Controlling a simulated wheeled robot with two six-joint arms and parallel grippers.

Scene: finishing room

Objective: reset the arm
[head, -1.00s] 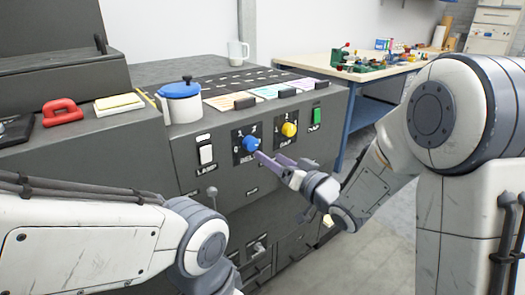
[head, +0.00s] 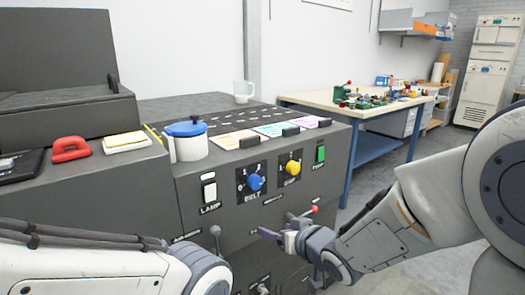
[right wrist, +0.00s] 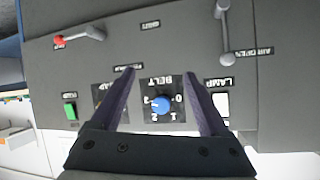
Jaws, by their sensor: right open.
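My right gripper (head: 272,237) is in front of the dark machine panel (head: 225,225), below the blue BELT knob (head: 256,182) in the head view. It is open and empty, clear of the knob. In the right wrist view the two fingers (right wrist: 160,74) stand apart, with the blue knob (right wrist: 160,105) seen between them and the panel upside down. My right arm reaches in from the right. My left arm comes in at lower left; its gripper is out of view.
The panel also has a yellow knob (head: 293,168), a green switch (head: 321,154), a white LAMP switch (head: 209,191), a grey lever (head: 215,232) and a red-tipped lever (head: 313,209). A blue-lidded pot (head: 187,142) and a mug (head: 243,91) stand on top. Floor shows at right.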

